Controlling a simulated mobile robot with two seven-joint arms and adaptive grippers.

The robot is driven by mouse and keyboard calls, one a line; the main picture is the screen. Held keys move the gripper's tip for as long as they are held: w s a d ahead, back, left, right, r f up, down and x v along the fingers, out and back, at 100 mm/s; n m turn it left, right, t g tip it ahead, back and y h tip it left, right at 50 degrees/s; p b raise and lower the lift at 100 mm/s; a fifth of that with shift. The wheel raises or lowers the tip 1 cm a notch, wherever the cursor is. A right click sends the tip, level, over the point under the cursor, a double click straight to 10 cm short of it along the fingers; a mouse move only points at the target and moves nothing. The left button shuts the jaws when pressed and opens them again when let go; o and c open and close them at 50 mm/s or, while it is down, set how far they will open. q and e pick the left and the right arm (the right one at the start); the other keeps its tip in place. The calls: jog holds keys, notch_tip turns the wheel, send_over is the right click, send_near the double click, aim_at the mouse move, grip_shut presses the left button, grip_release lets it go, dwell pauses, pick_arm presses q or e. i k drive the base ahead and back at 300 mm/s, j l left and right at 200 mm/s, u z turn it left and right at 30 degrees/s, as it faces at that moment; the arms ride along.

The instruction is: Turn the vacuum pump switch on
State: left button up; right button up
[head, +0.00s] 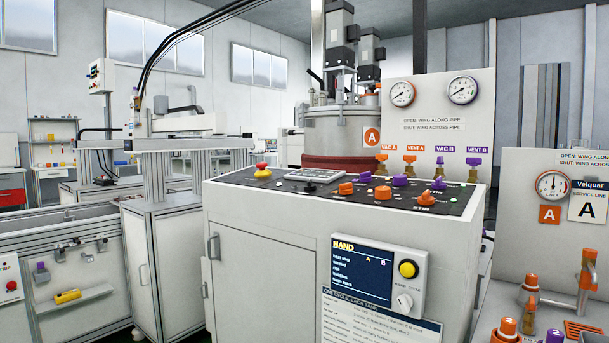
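A black control panel (335,186) tops the white cabinet in the middle of the head view. It carries a red emergency button on a yellow base (262,170), a small keypad (315,175), and several orange and purple knobs, among them an orange knob (346,189) and a purple knob (400,180). Their labels are too small to read, so I cannot tell which is the vacuum pump switch or its position. A HAND box (378,275) on the cabinet front has a yellow button (408,269) and a white rotary knob (404,301). Neither gripper is in view.
Behind the panel stand a metal vessel (337,132) and a board with two gauges (440,112) above orange and purple valves. A service panel (545,195) and pipe fittings are at right. A conveyor (70,225) is at left.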

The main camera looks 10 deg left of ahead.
aim_at(310, 185)
jog(key=i+j, duration=0.2)
jog(key=j, duration=0.15)
jog(key=i+j+z, duration=0.1)
jog(key=i+j, duration=0.3)
jog(key=j, duration=0.3)
jog(key=i+j+z, duration=0.1)
jog(key=j, duration=0.25)
jog(key=i+j, duration=0.15)
jog(key=j, duration=0.25)
jog(key=i+j+z, duration=0.15)
jog(key=j, duration=0.2)
